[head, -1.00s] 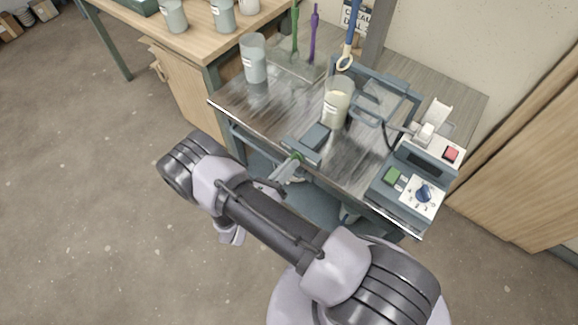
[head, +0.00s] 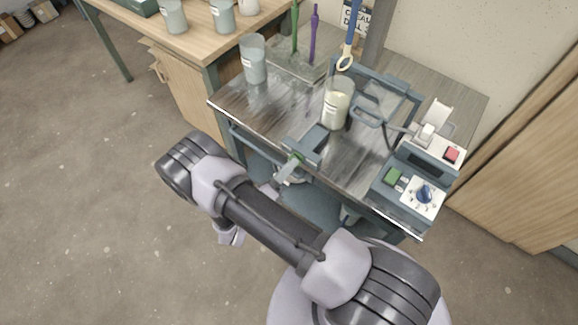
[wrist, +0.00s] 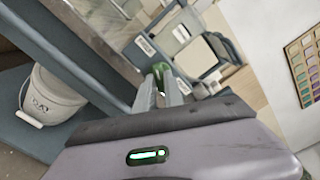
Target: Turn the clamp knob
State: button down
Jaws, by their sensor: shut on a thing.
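The clamp knob (head: 296,158) is small and green. It sits at the front edge of the grey worktable, just below a dark grey clamp block (head: 314,138). My gripper (head: 290,167) reaches up to it from the front, with its fingers shut on it. In the wrist view the green knob (wrist: 160,69) shows at the tips of the two grey fingers (wrist: 160,88). The fingers partly cover the knob.
A jar of pale glaze (head: 337,104) stands behind the clamp block. A control box (head: 409,190) with a blue dial and green button is at the right. A white bucket (wrist: 52,95) stands below the table. The floor at left is clear.

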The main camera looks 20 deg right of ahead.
dwell(0.3)
jog(key=c, duration=1.4)
grip_release()
jog(key=shift+c, duration=0.2)
jog(key=p+v, duration=0.3)
jog(key=v, duration=1.4)
jog(key=shift+s+a, duration=0.15)
jog(key=d+r+m+g+y, duration=0.35)
jog(key=r+m+g, duration=0.25)
jog(key=r+m, duration=0.5)
jog(key=d+r+m+g+y, duration=0.35)
jog(key=r+m+g, duration=0.25)
jog(key=r+m, duration=0.5)
jog(key=s+d+r+m+t+y, duration=0.1)
jog(key=s+r+m+t+y, duration=0.2)
jog(key=r+m, duration=0.5)
jog(key=s+d+r+m+t+y, duration=0.2)
jog(key=s+r+m+t+y, duration=0.2)
jog(key=r+m, duration=0.4)
jog(key=s+m+y, duration=0.1)
jog(key=m+y, duration=0.1)
jog(key=m, duration=0.1)
jog(key=shift+d+m+y, duration=0.3)
jog(key=shift+d+m, duration=0.05)
jog(key=shift+m, duration=0.05)
